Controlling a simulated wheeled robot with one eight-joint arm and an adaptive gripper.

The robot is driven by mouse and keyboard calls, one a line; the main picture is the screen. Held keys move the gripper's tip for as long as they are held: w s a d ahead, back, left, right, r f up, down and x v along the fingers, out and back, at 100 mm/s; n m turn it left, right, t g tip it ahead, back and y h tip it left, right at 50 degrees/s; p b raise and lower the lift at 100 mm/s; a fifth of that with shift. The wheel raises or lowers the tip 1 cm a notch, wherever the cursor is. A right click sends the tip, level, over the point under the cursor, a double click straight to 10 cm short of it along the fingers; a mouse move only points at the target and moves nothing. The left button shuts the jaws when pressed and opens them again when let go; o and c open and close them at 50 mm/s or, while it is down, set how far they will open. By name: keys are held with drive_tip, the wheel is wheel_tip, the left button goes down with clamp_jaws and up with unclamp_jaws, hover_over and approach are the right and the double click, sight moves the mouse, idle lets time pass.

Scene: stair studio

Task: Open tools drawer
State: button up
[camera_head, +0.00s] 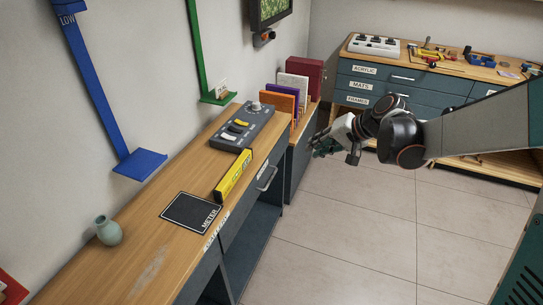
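No label reading "tools" can be made out on any drawer. The near wooden bench has a dark blue-grey drawer (249,205) with a metal bar handle (267,178); it looks shut. A white label (216,231) on the bench's front edge is too slanted to read. The back workbench has shut blue-grey drawers, with labels reading ACRYLIC (364,70), MATL (361,86) and FRAMES (357,99). My gripper (322,148) is in the air beside the far end of the near bench, apart from the handle. Its fingers are small and dark, so their opening is unclear.
A grey control box (242,127), yellow box (233,176), black METER mat (190,211) and small vase (109,231) sit on the near bench. Upright folders (293,88) stand at its far end. The tiled floor (340,235) is clear.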

drive_tip(key=w+a+f+y, duration=0.1)
drive_tip(key=w+f+y, duration=0.1)
drive_tip(key=w+f, duration=0.4)
drive_tip(key=m+y+p, duration=0.1)
drive_tip(key=y, duration=0.5)
approach(269, 182)
drive_tip(key=b+x, duration=0.1)
drive_tip(key=x, duration=0.2)
drive_tip(key=b+x, duration=0.1)
drive_tip(key=x, duration=0.2)
drive_tip(key=b+x, duration=0.2)
drive_tip(key=x, duration=0.2)
drive_tip(key=shift+w+f, duration=0.2)
drive_tip(key=shift+f, duration=0.15)
clamp_jaws()
